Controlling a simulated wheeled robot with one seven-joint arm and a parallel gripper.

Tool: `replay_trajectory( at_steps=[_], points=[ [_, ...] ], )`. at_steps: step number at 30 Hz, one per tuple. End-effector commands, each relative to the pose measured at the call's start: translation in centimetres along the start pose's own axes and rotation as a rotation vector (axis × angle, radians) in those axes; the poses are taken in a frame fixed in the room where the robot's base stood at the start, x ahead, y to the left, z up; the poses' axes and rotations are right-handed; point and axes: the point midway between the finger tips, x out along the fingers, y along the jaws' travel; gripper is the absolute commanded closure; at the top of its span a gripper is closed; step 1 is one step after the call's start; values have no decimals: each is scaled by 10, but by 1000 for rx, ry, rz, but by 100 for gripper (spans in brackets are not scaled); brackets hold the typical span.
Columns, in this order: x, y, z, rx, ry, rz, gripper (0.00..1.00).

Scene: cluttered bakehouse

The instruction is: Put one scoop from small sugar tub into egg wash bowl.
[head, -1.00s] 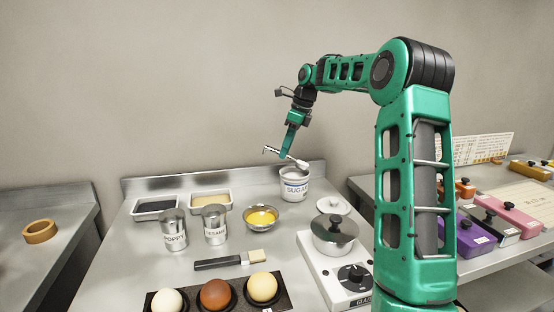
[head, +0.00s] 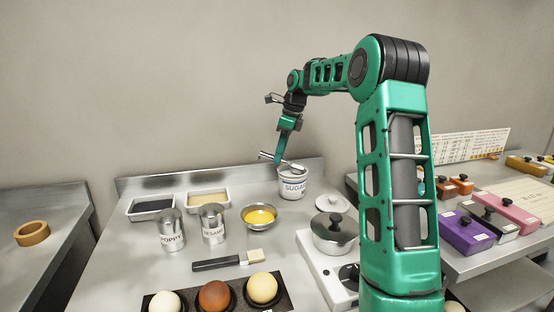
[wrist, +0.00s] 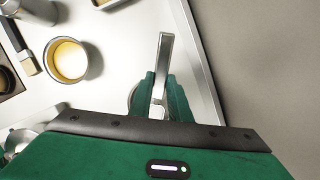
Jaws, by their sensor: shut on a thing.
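My gripper (head: 279,157) is shut on the handle of a metal scoop (head: 268,155) at the back of the bench. The scoop slants down to the right, its bowl end at the mouth of the white sugar tub (head: 293,187). I cannot tell whether the bowl end is inside the tub or just over its rim. In the wrist view the scoop handle (wrist: 166,50) sticks out between the green fingers, which hide the rest. The egg wash bowl (head: 246,221), metal with yellow liquid, stands left of and nearer than the tub; it also shows in the wrist view (wrist: 51,68).
POPPY (head: 171,232) and SESAME (head: 213,225) shakers stand left of the bowl. A brush (head: 222,263) lies before it, with an egg tray (head: 238,299) in front. Two trays (head: 152,208) sit behind.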

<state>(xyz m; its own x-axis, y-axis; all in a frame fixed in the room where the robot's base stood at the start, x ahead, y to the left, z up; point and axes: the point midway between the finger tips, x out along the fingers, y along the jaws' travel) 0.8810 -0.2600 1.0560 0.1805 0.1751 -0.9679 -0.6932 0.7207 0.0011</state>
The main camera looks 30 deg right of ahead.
Motion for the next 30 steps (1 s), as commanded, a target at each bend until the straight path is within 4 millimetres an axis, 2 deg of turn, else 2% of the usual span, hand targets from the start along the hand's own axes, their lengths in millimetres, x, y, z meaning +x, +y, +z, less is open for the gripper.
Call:
replay_trajectory(
  at_steps=[18,30],
  points=[
    [-20,0,15,-2,214,0,100],
    [-26,0,17,1,256,-1,100]
  ],
)
